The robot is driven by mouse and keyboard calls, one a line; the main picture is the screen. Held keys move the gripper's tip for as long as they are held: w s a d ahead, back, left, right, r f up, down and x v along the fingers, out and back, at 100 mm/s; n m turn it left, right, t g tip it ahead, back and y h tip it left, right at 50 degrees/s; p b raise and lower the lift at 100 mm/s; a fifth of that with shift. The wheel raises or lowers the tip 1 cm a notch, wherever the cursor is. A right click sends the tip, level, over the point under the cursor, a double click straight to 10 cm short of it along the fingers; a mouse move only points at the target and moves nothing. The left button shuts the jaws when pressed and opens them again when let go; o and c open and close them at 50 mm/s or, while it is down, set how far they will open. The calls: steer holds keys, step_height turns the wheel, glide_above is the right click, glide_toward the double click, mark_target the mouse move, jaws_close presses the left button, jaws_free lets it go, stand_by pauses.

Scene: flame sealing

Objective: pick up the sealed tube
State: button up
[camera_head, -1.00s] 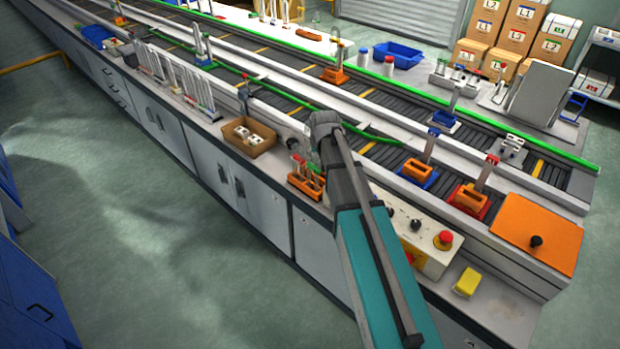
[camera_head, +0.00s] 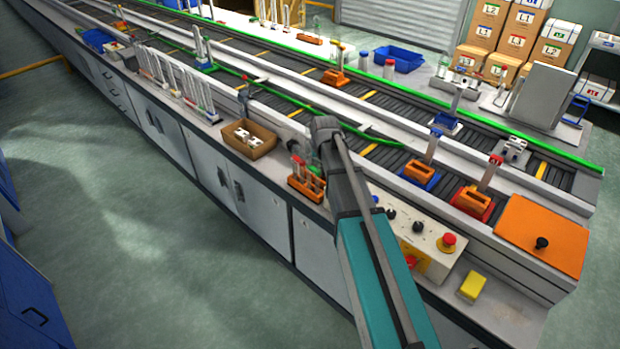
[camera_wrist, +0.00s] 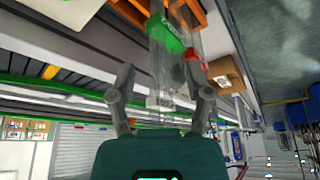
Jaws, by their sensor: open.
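An orange tube rack (camera_head: 304,187) stands on the near bench, left of my arm, with several clear tubes in it. Red and green caps show at their tops. My gripper (camera_wrist: 159,78) is open in the wrist view, its two fingers apart. Clear tube bodies (camera_wrist: 161,88) show between and beyond the fingers; I cannot tell whether a finger touches one. A green part (camera_wrist: 165,35) and a red cap (camera_wrist: 196,57) are close beyond the fingertips. In the head view my arm hides most of the gripper. I cannot tell which tube is sealed.
A cardboard box (camera_head: 249,139) with white items stands left of the rack, and a rack of upright tubes (camera_head: 180,85) farther left. A control panel (camera_head: 425,235) with buttons and a yellow block (camera_head: 471,287) are to the right. The conveyor (camera_head: 375,155) runs behind.

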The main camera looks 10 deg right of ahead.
mark_target(318, 162)
steer(key=shift+b+x, duration=1.4)
steer(key=shift+x, duration=0.35)
steer(key=shift+d, duration=0.1)
jaws_close()
